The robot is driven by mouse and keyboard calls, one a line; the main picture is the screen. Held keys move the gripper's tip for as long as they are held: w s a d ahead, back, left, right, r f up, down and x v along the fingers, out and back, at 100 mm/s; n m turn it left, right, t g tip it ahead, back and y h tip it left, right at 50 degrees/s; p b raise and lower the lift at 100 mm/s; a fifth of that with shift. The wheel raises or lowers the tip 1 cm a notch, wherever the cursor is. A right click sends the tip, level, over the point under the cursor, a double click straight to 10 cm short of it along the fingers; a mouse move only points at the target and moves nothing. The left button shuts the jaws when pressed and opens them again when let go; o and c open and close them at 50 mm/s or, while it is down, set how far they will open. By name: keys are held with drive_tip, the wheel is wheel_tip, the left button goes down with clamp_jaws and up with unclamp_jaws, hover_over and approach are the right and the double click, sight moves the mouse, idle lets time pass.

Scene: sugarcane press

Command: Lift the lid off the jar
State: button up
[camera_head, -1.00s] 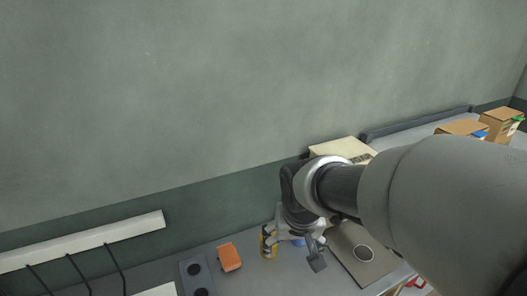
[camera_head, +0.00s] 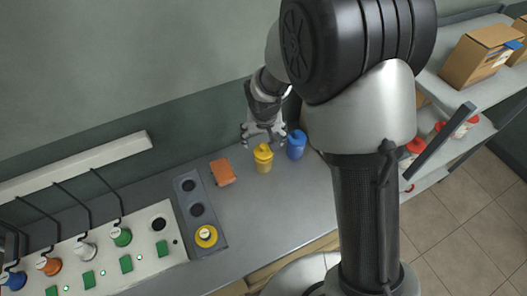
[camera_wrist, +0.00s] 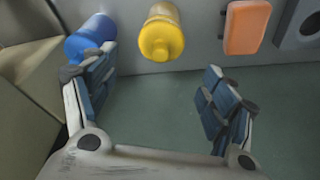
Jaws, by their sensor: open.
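A yellow jar with a yellow lid (camera_head: 264,159) stands upright on the grey counter, and it also shows in the wrist view (camera_wrist: 161,36). A blue jar with a blue lid (camera_head: 297,146) stands just right of it in the head view and to its left in the wrist view (camera_wrist: 88,38). My gripper (camera_head: 264,136) is open and empty, close to the yellow jar on its wall side. In the wrist view the spread fingers (camera_wrist: 153,78) have nothing between them, and the left finger overlaps the blue jar's edge. I cannot tell whether it touches.
An orange block (camera_head: 222,172) lies left of the yellow jar. A dark holder (camera_head: 215,237) with round wells holds a yellow ringed piece. A white panel (camera_head: 130,250) with colored cups is farther left. Cardboard boxes (camera_head: 478,55) stand on the right shelf.

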sight(264, 146)
drive_tip(key=b+x, duration=0.2)
drive_tip(key=x, duration=0.4)
drive_tip(key=shift+f, duration=0.4)
drive_tip(key=shift+s+r, duration=0.1)
drive_tip(key=shift+c, duration=0.4)
drive_tip(key=c, duration=0.8)
